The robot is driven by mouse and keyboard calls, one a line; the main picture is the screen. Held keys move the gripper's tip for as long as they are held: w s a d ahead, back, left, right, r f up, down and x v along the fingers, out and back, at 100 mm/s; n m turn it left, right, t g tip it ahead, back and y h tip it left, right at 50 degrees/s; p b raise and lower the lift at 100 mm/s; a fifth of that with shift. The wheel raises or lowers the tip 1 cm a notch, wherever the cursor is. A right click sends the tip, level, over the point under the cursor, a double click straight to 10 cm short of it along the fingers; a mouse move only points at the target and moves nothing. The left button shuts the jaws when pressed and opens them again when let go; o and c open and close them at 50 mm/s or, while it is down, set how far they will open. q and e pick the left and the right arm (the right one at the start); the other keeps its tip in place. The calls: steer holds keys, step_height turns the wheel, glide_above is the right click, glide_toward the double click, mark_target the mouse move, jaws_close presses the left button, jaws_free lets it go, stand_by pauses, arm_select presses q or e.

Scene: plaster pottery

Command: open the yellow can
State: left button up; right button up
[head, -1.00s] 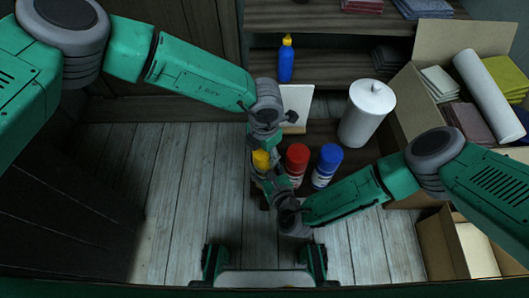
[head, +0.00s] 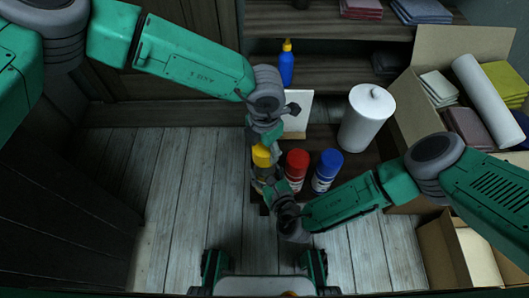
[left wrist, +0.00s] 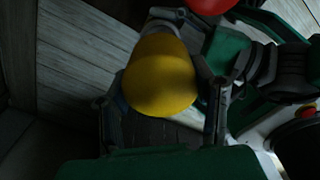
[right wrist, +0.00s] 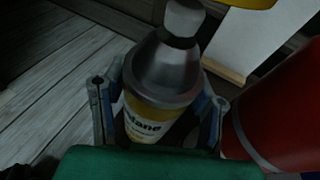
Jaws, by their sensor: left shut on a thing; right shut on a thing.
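The yellow can (right wrist: 165,75) stands between the fingers of my right gripper (right wrist: 160,110) in the right wrist view, shut on its body. Its grey metal shoulder and white nozzle are bare. The yellow cap (head: 261,157) is apart from the can and shows at the top edge of the right wrist view (right wrist: 246,3). My left gripper (left wrist: 165,110) is shut on the cap, which also fills the middle of the left wrist view (left wrist: 160,75). In the head view the grippers and arms hide most of the can body.
A red can (head: 297,163) stands close to the right of the yellow can, and a blue can (head: 326,168) beyond it. A white canister (head: 366,118), a blue bottle (head: 287,66) and an open cardboard box (head: 452,45) are behind and right. The floor at left is clear.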

steer(key=o, duration=1.8)
steer(key=shift+c, duration=0.2)
steer(key=v, duration=1.2)
